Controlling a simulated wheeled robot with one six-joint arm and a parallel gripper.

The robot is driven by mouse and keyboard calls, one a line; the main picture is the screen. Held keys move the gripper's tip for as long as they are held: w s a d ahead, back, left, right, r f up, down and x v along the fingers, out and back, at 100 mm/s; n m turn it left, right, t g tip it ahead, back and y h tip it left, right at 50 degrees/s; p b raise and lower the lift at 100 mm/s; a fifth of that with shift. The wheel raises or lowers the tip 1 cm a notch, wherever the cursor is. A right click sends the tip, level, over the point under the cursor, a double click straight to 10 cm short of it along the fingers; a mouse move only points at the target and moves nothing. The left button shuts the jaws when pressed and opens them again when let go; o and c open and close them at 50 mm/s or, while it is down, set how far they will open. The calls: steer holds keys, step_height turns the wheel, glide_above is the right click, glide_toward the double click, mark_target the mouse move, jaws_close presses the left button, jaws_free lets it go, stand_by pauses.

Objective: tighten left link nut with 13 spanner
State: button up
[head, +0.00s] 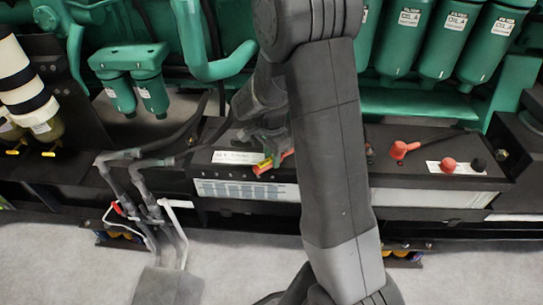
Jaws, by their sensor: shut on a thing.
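My gripper (272,150) is low over the left battery (240,190), pointing down at its top, partly hidden by my own arm. It is shut on a small tool with yellow and red on it (264,166), which I take to be the 13 spanner. The spanner's jaw end is too small to make out. The left link nut cannot be picked out; it is hidden around the gripper and arm. Whether the spanner sits on the nut cannot be told. The right battery (430,197) stands right of my arm.
A red terminal cover on a cable (399,150), a red cap (448,165) and a black cap (478,165) are on the right battery. Green filters (455,38) and pipes stand behind. Grey hoses (140,185) rise at the left. Grey floor (240,260) is open in front.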

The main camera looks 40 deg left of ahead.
jaws_close()
steer(key=shift+r, duration=0.2)
steer(key=shift+r+p, duration=0.65)
steer(key=shift+r, duration=0.05)
steer(key=d+n, duration=0.3)
steer(key=shift+s+d+b, duration=0.25)
steer(key=shift+s+b, duration=0.05)
steer(key=w+d+n, duration=0.3)
steer(key=d+n, duration=0.6)
steer(key=shift+w+d, duration=0.3)
steer(key=shift+d, duration=0.1)
steer(key=shift+f+b, duration=0.3)
steer(key=shift+b, duration=0.15)
